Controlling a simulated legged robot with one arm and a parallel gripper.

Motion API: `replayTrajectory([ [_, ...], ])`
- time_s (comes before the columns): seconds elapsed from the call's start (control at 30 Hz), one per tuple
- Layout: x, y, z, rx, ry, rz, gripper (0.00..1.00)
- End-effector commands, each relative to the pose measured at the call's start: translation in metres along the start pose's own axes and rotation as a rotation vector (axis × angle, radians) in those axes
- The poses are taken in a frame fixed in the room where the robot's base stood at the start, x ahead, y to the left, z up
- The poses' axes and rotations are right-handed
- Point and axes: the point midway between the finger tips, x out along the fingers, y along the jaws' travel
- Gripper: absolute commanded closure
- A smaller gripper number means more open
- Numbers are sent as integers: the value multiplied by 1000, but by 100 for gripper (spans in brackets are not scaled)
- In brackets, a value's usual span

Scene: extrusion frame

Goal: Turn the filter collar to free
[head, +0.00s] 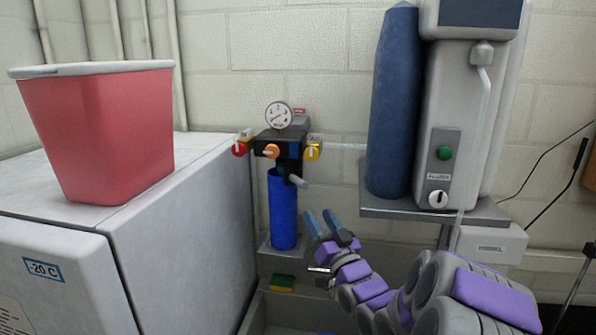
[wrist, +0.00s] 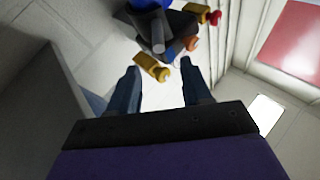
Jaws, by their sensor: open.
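The filter unit stands against the back wall, with a long blue filter bowl (head: 283,212) hanging under a black head (head: 285,143). The dark collar (head: 283,171) sits at the bowl's top, and a short grey handle (head: 297,181) sticks out from it to the front right. My gripper (head: 326,222) is to the right of the bowl and below the handle, its two blue fingers spread and empty. In the wrist view my gripper (wrist: 161,78) is open, with the grey handle (wrist: 152,36) beyond the fingertips, apart from them. The collar is hard to tell from the head there.
Red (head: 239,148), orange (head: 271,151) and yellow (head: 312,152) knobs and a gauge (head: 279,115) crowd the head. A dark blue cylinder (head: 392,110) and grey dispenser (head: 460,110) stand on a shelf at right. A freezer (head: 190,220) carrying a red bin (head: 98,135) bounds the left.

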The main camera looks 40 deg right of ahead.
Motion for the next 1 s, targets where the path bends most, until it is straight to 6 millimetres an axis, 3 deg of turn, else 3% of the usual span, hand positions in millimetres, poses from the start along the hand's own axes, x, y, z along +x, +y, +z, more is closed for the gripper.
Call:
replayTrajectory([
  [0.6,108,2,0,2,0,-3,52],
  [0.8,133,0,0,1,-1,-2,52],
  [1.0,144,3,1,3,0,1,52],
])
